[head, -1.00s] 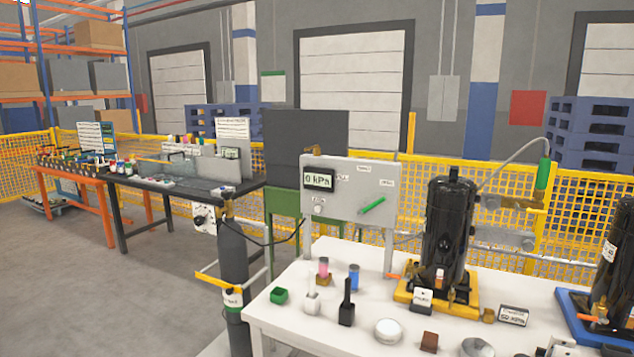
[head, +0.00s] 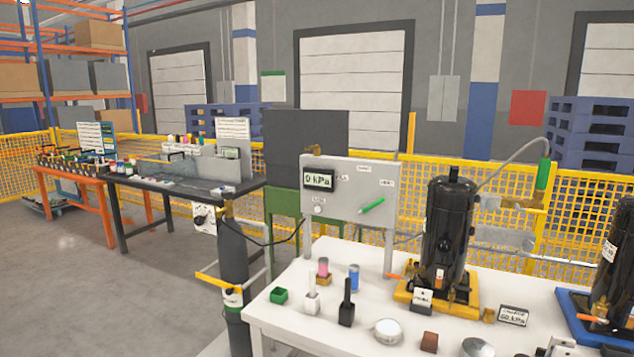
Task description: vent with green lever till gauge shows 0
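The gauge display (head: 318,180) on the grey panel (head: 345,212) reads 0 kPa. A green lever (head: 372,206) sits on the front of this panel, tilted with its right end up. Another green lever (head: 543,173) stands upright on a brass fitting (head: 530,200) at the right, by a grey hose. The black compressor (head: 448,230) stands upright on a yellow base (head: 412,297) on the white table. I cannot make out my gripper in this view.

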